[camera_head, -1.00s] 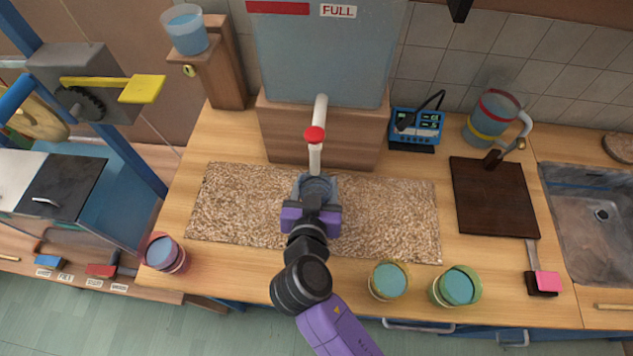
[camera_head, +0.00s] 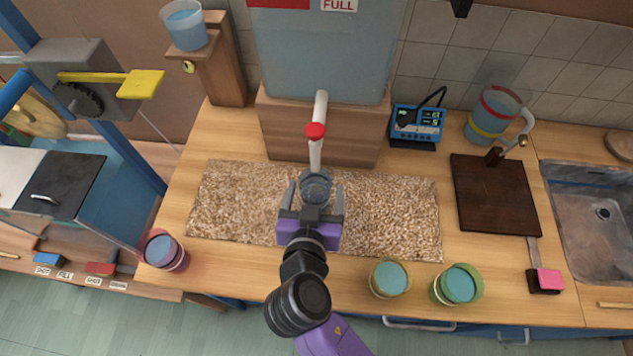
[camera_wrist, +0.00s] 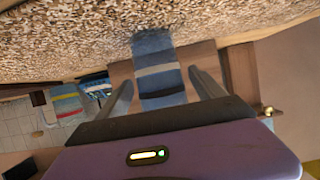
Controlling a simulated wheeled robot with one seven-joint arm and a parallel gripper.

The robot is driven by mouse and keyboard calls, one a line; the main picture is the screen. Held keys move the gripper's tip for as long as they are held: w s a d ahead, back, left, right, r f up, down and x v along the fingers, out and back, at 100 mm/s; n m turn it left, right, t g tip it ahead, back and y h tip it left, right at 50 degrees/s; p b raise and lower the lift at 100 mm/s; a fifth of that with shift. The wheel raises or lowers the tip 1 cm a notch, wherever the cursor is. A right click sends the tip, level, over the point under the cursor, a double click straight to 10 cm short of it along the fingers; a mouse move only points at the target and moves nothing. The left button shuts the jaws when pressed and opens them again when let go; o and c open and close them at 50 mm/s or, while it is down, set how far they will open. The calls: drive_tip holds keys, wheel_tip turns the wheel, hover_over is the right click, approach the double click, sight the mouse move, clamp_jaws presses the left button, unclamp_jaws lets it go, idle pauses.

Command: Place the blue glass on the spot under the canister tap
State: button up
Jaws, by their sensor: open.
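The blue glass (camera_head: 316,186) stands on the speckled mat below the canister tap (camera_head: 316,132), which has a red top and a white spout. In the wrist view the glass (camera_wrist: 155,72) shows as a blue cylinder with pale and dark bands, near the mat. My gripper (camera_head: 312,196) is open, with one finger on each side of the glass and gaps between fingers and glass. In the wrist view the two fingers (camera_wrist: 163,92) are also spread apart. Whether the glass is exactly centred under the spout is hard to tell from above.
The large water canister (camera_head: 325,55) stands on a wooden block behind. A pink glass (camera_head: 165,253), a yellow one (camera_head: 389,278) and a green one (camera_head: 458,286) stand along the front edge. A dark board (camera_head: 494,197) lies right. The mat (camera_head: 235,205) is bare to both sides.

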drive_tip(key=b+v, duration=0.1)
drive_tip(key=v, duration=0.7)
drive_tip(key=shift+s+r, duration=0.1)
drive_tip(key=shift+s, duration=0.1)
drive_tip(key=shift+w+a+r+n, duration=0.1)
drive_tip(key=shift+a+n, duration=0.15)
drive_tip(key=shift+n, duration=0.05)
drive_tip(key=s+a+r+n+y, duration=0.2)
drive_tip(key=a+n+y, duration=0.3)
drive_tip(key=y, duration=0.1)
drive_tip(key=s+d+m+h, duration=0.1)
drive_tip(key=s+d+h, duration=0.1)
drive_tip(key=s+d, duration=0.4)
drive_tip(key=s+d+r+m+h, duration=0.1)
drive_tip(key=s+d+m, duration=0.1)
drive_tip(key=s+d, duration=0.5)
drive_tip(key=s+d+m+t+h, duration=0.1)
drive_tip(key=s+d, duration=0.5)
drive_tip(key=d, duration=0.9)
drive_tip(key=shift+s+d+r+m+h, duration=0.15)
drive_tip(key=shift+s+d+m+h, duration=0.2)
drive_tip(key=shift+m+h, duration=0.35)
